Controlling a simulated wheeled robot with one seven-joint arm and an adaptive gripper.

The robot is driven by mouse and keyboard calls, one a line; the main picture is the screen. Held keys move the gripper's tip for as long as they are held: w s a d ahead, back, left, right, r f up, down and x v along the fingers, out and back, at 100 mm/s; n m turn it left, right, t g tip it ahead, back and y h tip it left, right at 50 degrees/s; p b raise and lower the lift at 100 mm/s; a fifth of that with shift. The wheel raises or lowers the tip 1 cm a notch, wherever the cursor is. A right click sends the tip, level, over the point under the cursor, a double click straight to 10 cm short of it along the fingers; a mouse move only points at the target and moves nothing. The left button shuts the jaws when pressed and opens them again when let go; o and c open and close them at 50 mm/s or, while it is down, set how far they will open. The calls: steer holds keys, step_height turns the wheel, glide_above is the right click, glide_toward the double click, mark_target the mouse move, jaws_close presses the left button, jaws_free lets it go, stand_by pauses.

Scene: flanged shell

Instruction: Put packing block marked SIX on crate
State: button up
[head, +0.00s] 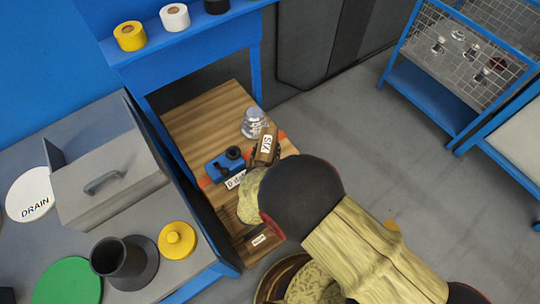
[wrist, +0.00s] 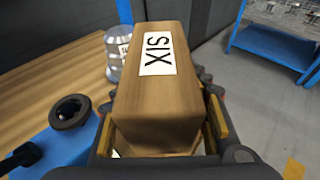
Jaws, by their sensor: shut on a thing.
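The packing block marked SIX (head: 267,147) is a brown block with a white label. In the wrist view the block (wrist: 162,95) fills the middle, its SIX label facing up toward the camera. My gripper (wrist: 160,128) is shut on it, with a finger at each side. In the head view the held block shows over the right part of the wooden top (head: 196,112); my arm hides much of the gripper. I cannot tell whether the block touches anything below. A darker wooden part with a small label (head: 258,240) lies at the lower end; I cannot tell whether it is the crate.
A blue fixture with a black knob (head: 225,166) and a silver flanged shell (head: 254,123) stand close to the block. A grey bench at left holds a lidded box (head: 108,183), a dark flanged pipe (head: 118,258) and a yellow part (head: 177,240).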

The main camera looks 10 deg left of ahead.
steer(key=w+f, duration=0.1)
steer(key=f, duration=0.1)
steer(key=w+f+b, duration=0.1)
steer(key=w+f, duration=0.1)
steer(key=shift+w+b, duration=0.1)
steer(key=shift+b, duration=0.2)
steer(key=f+b, duration=0.1)
steer(key=f, duration=0.1)
steer(key=f+b, duration=0.1)
steer(key=shift+w+d+f+b, duration=0.1)
steer(key=shift+w+f+b, duration=0.15)
steer(key=shift+f+b, duration=0.15)
steer(key=shift+r, duration=0.1)
steer(key=o, duration=1.4)
steer(key=shift+o, duration=0.4)
